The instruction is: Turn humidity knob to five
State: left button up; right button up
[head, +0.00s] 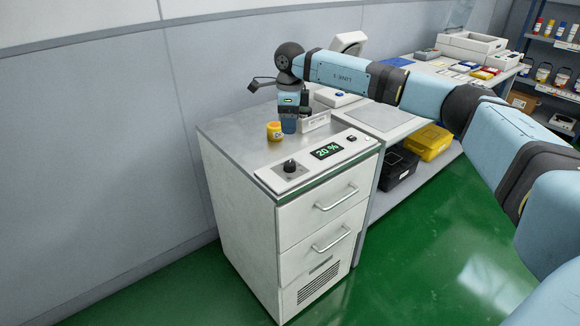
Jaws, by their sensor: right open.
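The black humidity knob (290,166) sits on a grey plate at the left end of the white control panel (265,176). The panel's display (326,151) reads "20 %" in green. The panel lies along the front of the grey cabinet top (232,128). My right gripper (289,130) is over the cabinet top, behind the knob and apart from it, pointing down. It is open and looks empty. Its fingertips are small and hard to make out. The scale marks around the knob are too small to read. My left gripper is not in view.
A small yellow-orange jar (274,131) stands close left of the gripper. A white sign (316,122) stands to its right. The cabinet has drawers with bar handles (337,199). A workbench (385,125) adjoins on the right, with black and yellow cases (429,141) below. The green floor in front is clear.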

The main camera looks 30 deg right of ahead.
aim_at(290, 163)
notch_tip(290, 163, down, 14)
jog(key=shift+r+b, duration=0.2)
jog(key=shift+b, duration=0.35)
jog(key=shift+c, duration=0.2)
jog(key=c, duration=0.9)
